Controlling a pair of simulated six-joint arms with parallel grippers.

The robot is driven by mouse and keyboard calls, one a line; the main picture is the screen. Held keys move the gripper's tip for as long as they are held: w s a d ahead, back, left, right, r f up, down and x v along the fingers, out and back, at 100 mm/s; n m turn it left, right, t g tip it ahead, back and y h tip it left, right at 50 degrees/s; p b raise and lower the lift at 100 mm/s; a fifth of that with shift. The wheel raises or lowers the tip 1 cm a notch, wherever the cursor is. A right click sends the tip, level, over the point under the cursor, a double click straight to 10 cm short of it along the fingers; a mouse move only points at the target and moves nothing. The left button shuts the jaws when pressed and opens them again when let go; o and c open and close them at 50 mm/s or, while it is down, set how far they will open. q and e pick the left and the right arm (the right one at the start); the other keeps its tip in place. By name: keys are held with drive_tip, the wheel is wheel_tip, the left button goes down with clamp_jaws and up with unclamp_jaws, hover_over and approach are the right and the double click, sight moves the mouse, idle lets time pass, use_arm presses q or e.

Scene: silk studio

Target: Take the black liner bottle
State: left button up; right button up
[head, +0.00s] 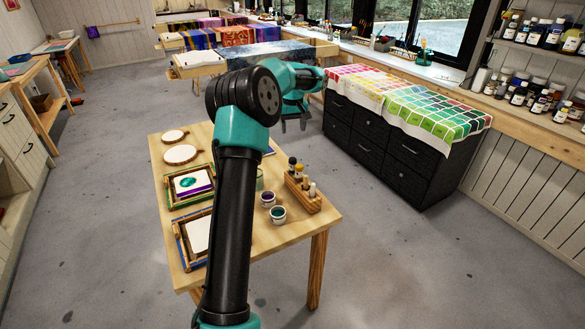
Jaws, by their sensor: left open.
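A small wooden rack (303,196) with several little bottles stands on the wooden work table. A bottle with a dark top (292,162) is at the rack's far end and looks like the black liner bottle; its label is too small to read. Paler-topped bottles (312,189) stand nearer in the same rack. My left gripper (294,121) is open and empty, held beyond and above the rack, apart from the bottles. My left arm crosses the middle of the view and hides part of the table. My right gripper does not show.
Two paint cups (278,214) stand beside the rack. Framed pieces (196,232) and round wooden hoops (181,154) lie on the table's left side. A black drawer cabinet (385,150) with colour charts stands behind at the right.

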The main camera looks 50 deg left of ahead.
sight(293, 165)
use_arm(q)
wheel_tip(293, 165, down, 12)
drive_tip(key=shift+f, duration=0.1)
idle(0.5)
drive_tip(key=shift+f, duration=0.1)
drive_tip(key=shift+a+f, duration=0.1)
drive_tip(key=shift+f, duration=2.4)
drive_tip(key=shift+c, duration=0.4)
drive_tip(key=c, duration=0.8)
wheel_tip(293, 165, up, 10)
drive_tip(key=shift+r, duration=0.1)
